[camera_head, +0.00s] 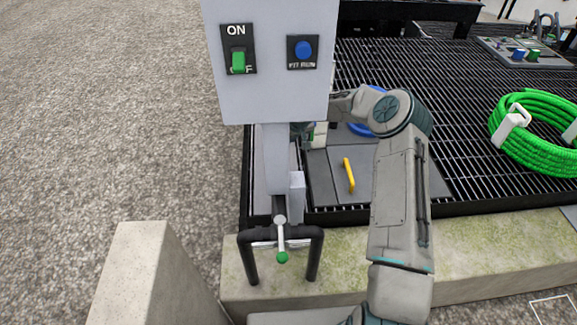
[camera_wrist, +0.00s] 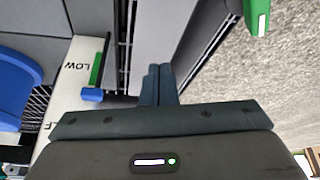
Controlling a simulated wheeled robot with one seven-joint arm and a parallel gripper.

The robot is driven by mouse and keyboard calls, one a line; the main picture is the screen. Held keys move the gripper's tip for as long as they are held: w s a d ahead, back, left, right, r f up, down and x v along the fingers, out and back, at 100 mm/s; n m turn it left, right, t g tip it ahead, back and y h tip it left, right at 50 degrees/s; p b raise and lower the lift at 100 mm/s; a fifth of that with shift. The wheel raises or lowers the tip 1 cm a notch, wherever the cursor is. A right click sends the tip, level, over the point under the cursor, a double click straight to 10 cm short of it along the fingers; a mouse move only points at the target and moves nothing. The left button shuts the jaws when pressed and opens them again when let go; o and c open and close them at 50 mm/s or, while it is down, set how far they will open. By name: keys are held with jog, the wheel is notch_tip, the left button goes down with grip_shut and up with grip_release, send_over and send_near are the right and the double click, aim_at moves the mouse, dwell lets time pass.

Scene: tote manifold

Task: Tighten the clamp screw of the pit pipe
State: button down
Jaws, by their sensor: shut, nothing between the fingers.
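A black bent pipe (camera_head: 314,255) stands at the pit's front edge. A metal clamp screw with a green-tipped handle (camera_head: 282,257) sits at its middle, the handle pointing down toward me. I cannot tell how tight it is. My gripper (camera_head: 301,129) is partly hidden behind the control box and post, well beyond the clamp. In the wrist view my gripper (camera_wrist: 161,72) is shut and empty, fingertips together beside a grey post. The clamp screw is not clearly identifiable in the wrist view.
The control box (camera_head: 275,100) carries a green ON/OFF switch (camera_head: 238,62) and blue button (camera_head: 303,49). A white gauge strip (camera_wrist: 62,90) is near my gripper. A blue round part (camera_wrist: 16,88), yellow handle (camera_head: 348,174) and green hose coil (camera_head: 535,130) are around the grating. Gravel lies left.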

jog(key=w+d+f+m+t+y+b, duration=0.1)
jog(key=d+f+m+t+y+b, duration=0.3)
jog(key=d+m+t+y+b, duration=0.15)
jog(key=s+d+m+y+b, duration=0.2)
jog(key=s+y+b, duration=0.15)
jog(key=s, duration=0.25)
jog(key=s+d+m+y+b, duration=0.2)
jog(key=s+m+y, duration=0.1)
jog(key=s+y, duration=0.25)
jog(key=w+a+b, duration=0.2)
jog(key=a, duration=0.9)
jog(key=shift+r+h, duration=0.2)
jog(key=shift+h, duration=0.25)
jog(key=shift+g, duration=0.25)
